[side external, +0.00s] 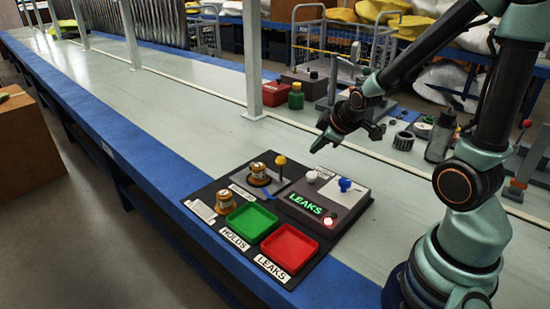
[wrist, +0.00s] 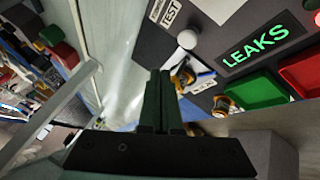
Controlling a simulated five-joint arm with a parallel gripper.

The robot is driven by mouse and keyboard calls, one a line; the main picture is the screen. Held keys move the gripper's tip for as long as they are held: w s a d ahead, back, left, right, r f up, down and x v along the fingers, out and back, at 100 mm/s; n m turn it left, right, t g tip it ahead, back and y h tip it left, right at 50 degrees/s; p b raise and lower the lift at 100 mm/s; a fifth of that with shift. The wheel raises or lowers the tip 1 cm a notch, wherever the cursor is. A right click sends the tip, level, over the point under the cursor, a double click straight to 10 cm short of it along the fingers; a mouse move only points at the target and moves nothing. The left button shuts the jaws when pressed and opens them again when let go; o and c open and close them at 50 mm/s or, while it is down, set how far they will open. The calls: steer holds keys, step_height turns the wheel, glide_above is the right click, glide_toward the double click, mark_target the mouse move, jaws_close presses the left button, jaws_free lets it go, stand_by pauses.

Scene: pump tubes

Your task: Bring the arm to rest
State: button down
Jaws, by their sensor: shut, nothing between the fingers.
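My gripper (side external: 318,146) hangs in the air above the bench, behind the tester box, clear of everything. In the wrist view its fingers (wrist: 160,78) are together with nothing between them. The grey tester box (side external: 345,200) shows green "LEAKS" on its display (side external: 306,204), which also shows in the wrist view (wrist: 255,42). A lamp (side external: 329,222) on it glows red. One brass-coloured pump tube (side external: 258,170) stands beside the yellow-knobbed lever (side external: 280,161). Another (side external: 224,201) stands near the green tray. The green HOLDS tray (side external: 251,222) and red LEAKS tray (side external: 289,245) look empty.
The black board (side external: 206,183) carries the trays and tester near the blue bench edge. A white post (side external: 252,60), a red container (side external: 275,94), a green jar (side external: 296,97) and a dark bottle (side external: 440,135) stand behind. The bench left of the board is clear.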

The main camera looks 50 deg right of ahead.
steer(key=s+a+r+m+g+y, duration=0.1)
steer(key=s+a+r+m+y, duration=0.1)
steer(key=s+a+r+m, duration=0.3)
steer(key=s+a+r, duration=0.3)
steer(key=a+r, duration=0.3)
steer(key=a, duration=0.1)
steer(key=shift+s+a+r, duration=0.15)
steer(key=shift+s+a, duration=0.05)
steer(key=shift+a, duration=0.05)
stand_by(2.5)
